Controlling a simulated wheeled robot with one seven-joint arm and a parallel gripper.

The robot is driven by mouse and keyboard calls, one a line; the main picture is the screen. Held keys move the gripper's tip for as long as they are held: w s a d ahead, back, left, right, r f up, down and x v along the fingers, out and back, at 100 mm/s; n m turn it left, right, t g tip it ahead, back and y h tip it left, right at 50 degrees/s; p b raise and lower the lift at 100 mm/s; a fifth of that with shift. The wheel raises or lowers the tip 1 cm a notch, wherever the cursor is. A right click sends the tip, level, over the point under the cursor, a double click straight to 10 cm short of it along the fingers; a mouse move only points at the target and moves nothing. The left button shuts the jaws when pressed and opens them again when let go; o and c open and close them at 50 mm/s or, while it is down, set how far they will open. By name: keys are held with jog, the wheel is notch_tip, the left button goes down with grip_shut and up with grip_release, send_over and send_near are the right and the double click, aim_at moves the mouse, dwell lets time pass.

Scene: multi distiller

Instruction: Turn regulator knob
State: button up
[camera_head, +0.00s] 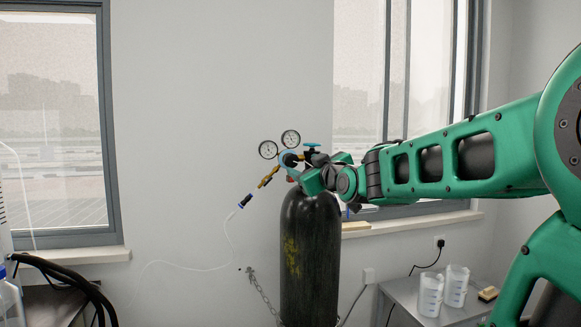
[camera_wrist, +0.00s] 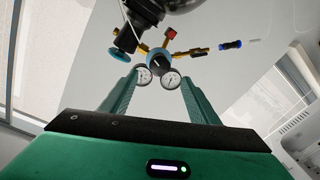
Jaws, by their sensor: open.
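A dark gas cylinder (camera_head: 310,260) stands upright with a brass regulator on top. Two round gauges (camera_head: 268,149) (camera_head: 290,138) rise from the regulator. The regulator knob (camera_head: 289,159), dark with a blue ring, faces the arm side and is partly hidden by my gripper in the head view. In the wrist view the knob (camera_wrist: 158,61) is just beyond the fingertips, centred between them. My gripper (camera_wrist: 158,80) is open, with its green fingers on either side of the gauges in the picture. Whether a finger touches the knob cannot be told.
A blue valve handwheel (camera_head: 312,145) sits close beside the regulator, above my gripper. A thin hose with a blue connector (camera_head: 245,201) hangs left. A chain (camera_head: 263,295) runs beside the cylinder. Beakers (camera_head: 431,295) stand on a low table at right.

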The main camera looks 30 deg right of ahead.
aim_at(292, 162)
jog(key=x, duration=0.9)
jog(key=shift+w+f, duration=0.1)
jog(key=shift+w, duration=0.2)
jog(key=c, duration=1)
jog(key=shift+c, duration=0.2)
